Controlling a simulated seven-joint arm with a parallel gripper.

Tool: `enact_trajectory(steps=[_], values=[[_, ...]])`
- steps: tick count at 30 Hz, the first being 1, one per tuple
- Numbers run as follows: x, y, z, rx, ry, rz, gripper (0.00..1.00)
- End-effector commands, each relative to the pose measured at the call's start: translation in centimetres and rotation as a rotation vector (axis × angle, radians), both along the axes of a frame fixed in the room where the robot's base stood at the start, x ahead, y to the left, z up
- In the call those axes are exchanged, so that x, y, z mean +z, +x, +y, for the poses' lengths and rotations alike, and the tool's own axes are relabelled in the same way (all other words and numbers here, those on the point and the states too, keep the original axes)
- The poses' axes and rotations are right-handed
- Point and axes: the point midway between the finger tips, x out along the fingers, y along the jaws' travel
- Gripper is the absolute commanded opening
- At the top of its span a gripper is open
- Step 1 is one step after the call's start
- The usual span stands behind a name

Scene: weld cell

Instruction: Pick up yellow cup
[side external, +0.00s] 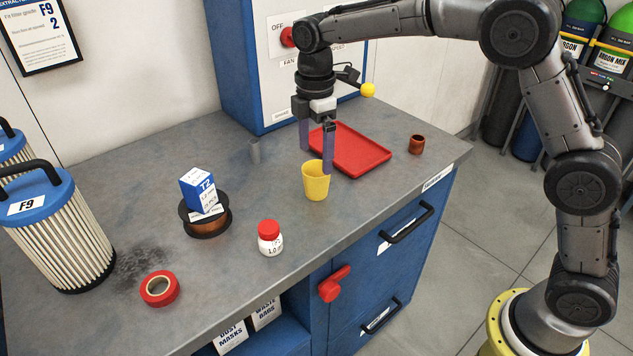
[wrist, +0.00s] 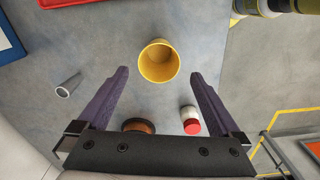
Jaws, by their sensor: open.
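The yellow cup (side external: 316,182) stands upright on the grey workbench, near the bench's front edge and in front of a red tray. In the wrist view the cup (wrist: 159,62) shows its open mouth and looks empty. My gripper (side external: 316,160) points down with its fingers spread, above and just behind the cup in the side view. In the wrist view the gripper (wrist: 158,75) has nothing between its fingers, and the cup lies ahead between and slightly beyond the fingertips. I cannot tell the exact height of the fingertips above the bench.
The red tray (side external: 352,150) lies behind the cup, with a small brown cup (side external: 417,145) to its right. A white jar with red lid (side external: 269,238), a wire spool (side external: 206,222) with a box (side external: 197,188), red tape (side external: 160,289) and a grey cylinder (side external: 254,151) stand left.

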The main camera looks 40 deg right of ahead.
Motion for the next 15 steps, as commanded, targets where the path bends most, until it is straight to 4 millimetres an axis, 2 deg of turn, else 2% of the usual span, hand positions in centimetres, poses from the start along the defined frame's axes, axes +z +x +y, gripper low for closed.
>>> enact_trajectory(steps=[4,12,15], values=[[-1.1,0.0,-0.1,-0.001,0.0,0.003,1.0],[-4.8,0.1,-0.4,0.0,0.0,0.002,1.0],[-5.3,0.1,-0.4,0.0,0.001,0.0,1.0]])
